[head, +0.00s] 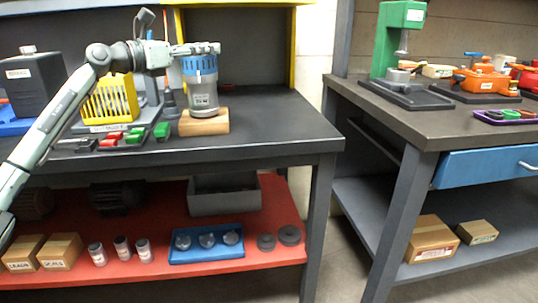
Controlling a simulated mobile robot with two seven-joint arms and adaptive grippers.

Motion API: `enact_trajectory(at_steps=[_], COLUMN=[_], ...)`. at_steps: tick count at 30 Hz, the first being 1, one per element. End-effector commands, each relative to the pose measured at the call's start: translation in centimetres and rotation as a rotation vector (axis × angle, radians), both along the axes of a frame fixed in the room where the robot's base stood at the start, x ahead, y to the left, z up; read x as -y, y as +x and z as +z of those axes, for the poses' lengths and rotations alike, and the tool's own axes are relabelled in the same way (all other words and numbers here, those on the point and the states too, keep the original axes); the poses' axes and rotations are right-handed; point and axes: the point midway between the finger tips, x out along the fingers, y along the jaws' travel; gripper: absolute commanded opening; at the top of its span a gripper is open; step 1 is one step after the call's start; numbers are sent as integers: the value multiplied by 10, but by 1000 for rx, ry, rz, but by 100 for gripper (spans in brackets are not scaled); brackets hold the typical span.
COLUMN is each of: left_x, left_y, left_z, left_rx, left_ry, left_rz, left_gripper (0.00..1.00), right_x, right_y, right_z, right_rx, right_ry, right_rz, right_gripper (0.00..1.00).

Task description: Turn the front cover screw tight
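A motor (203,93) with a blue upper part, a grey lower body and a small printed tag stands upright on a wooden block (204,122) on the dark bench. My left gripper (208,48) reaches in from the left and lies level across the top of the motor. I cannot tell whether it touches the motor. Its fingers are seen edge-on, so their opening does not show. The front cover screw cannot be made out; the gripper covers part of the motor's top. My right gripper is out of view.
A yellow slotted rack (110,100) and red and green blocks stand left of the motor. The bench top (275,125) is clear to its right. A second bench (430,125) at right bears a green press (388,45). A red lower shelf (285,205) holds boxes, cans and a blue tray.

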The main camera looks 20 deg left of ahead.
Motion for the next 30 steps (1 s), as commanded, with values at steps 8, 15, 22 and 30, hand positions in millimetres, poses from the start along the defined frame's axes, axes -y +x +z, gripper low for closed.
enact_trajectory(at_steps=[8, 15, 22, 30], left_x=[3, 4, -1, -5], left_y=[0, 0, -25, -79], left_z=[1, 2, -4, -4], left_rx=[1, 5, 6, 6], left_ry=[4, 2, 3, 3], left_rz=[149, 266, 340, 339], left_gripper=[35, 35, 35, 35], right_x=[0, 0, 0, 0], right_y=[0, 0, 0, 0], right_z=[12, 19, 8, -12], right_rx=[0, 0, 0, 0], right_ry=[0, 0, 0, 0], right_rz=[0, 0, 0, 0], right_gripper=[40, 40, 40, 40])
